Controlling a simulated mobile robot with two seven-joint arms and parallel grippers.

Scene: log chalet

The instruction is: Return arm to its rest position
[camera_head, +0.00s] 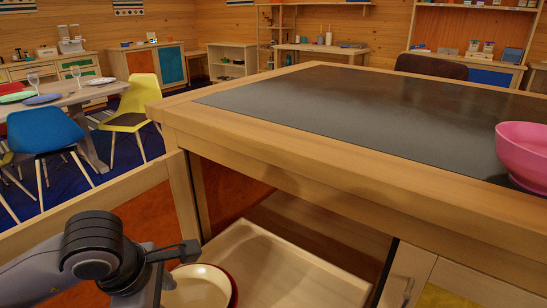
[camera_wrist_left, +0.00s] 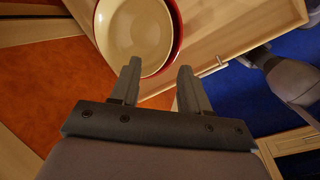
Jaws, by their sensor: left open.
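My left arm comes in at the bottom left of the head view. Its gripper (camera_head: 172,262) is beside the open drawer of the counter, partly cut off by the picture's lower edge. In the left wrist view the gripper (camera_wrist_left: 160,70) is open, with two dark fingers apart and nothing between them. A cream dish (camera_wrist_left: 133,32) lies stacked in a red-rimmed one (camera_wrist_left: 178,35) just beyond the fingertips. The cream dish (camera_head: 198,288) also shows at the bottom of the head view. My right gripper is in neither view.
A wooden counter (camera_head: 180,110) with a dark top fills the right. A pink bowl (camera_head: 522,150) stands on it. The pulled-out drawer (camera_head: 290,270) is mostly bare. Blue (camera_head: 45,135) and yellow (camera_head: 145,95) chairs stand at a dining table on the left.

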